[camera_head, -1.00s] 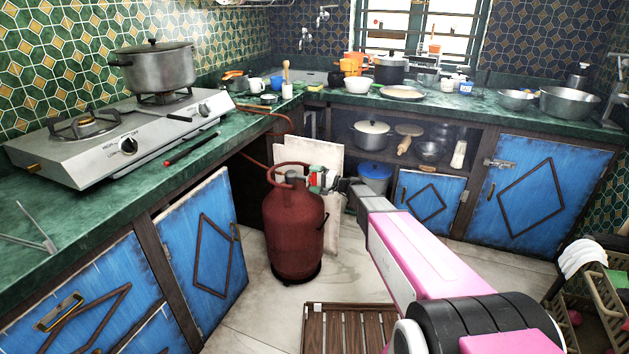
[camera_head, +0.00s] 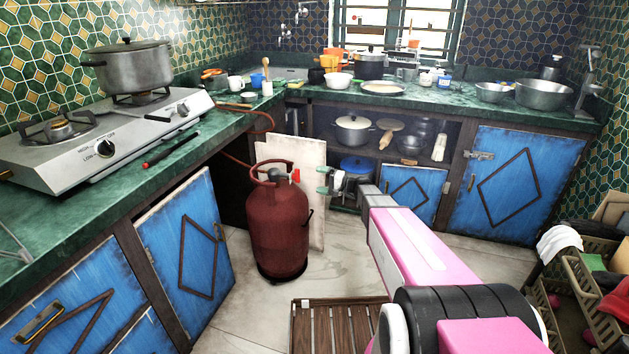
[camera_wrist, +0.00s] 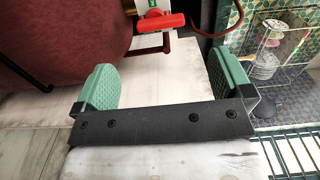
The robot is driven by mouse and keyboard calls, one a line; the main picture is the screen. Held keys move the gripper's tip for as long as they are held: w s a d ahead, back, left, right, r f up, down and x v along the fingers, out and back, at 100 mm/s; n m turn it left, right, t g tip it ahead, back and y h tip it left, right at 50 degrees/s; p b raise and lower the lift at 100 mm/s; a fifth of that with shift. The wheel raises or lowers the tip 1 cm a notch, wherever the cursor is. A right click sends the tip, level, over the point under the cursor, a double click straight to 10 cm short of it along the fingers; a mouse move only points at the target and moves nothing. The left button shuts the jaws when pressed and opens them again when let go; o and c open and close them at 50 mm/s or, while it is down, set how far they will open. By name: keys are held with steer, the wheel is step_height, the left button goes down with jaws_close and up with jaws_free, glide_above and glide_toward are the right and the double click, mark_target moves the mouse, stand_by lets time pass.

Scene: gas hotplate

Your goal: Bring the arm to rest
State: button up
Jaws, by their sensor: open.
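My gripper (camera_head: 323,180) is open and empty, with green finger pads. It is just right of the red gas cylinder's (camera_head: 278,232) top, apart from the valve. The cylinder stands upright on the floor. Its regulator has a red knob (camera_head: 296,175). In the wrist view, my two green fingers (camera_wrist: 163,76) are spread with nothing between them. The red knob (camera_wrist: 158,23) shows beyond them at the top, and the cylinder body (camera_wrist: 70,40) is at upper left. My pink arm reaches in from the lower right.
A pale board (camera_head: 312,155) leans behind the cylinder. A gas hotplate (camera_head: 100,140) with a pot (camera_head: 127,66) stands on the green counter at left. A slatted wooden mat (camera_head: 340,325) lies on the floor. Crates (camera_head: 585,290) stand at right. Floor between is clear.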

steer(key=shift+d, duration=0.1)
steer(key=s+d+f+n+g+h, duration=0.15)
steer(key=s+h, duration=0.25)
steer(key=s, duration=0.4)
steer(key=s+d+f+n+g+h, duration=0.1)
steer(key=s+d+f+g+h, duration=0.2)
steer(key=s, duration=0.4)
steer(key=s+d+f+n+g+h, duration=0.1)
steer(key=s+g+h, duration=0.1)
steer(key=s+h, duration=0.45)
steer(key=s+d+h, duration=0.3)
steer(key=s+d, duration=0.4)
steer(key=s, duration=0.1)
steer(key=shift+d+r, duration=0.25)
steer(key=shift+r, duration=0.1)
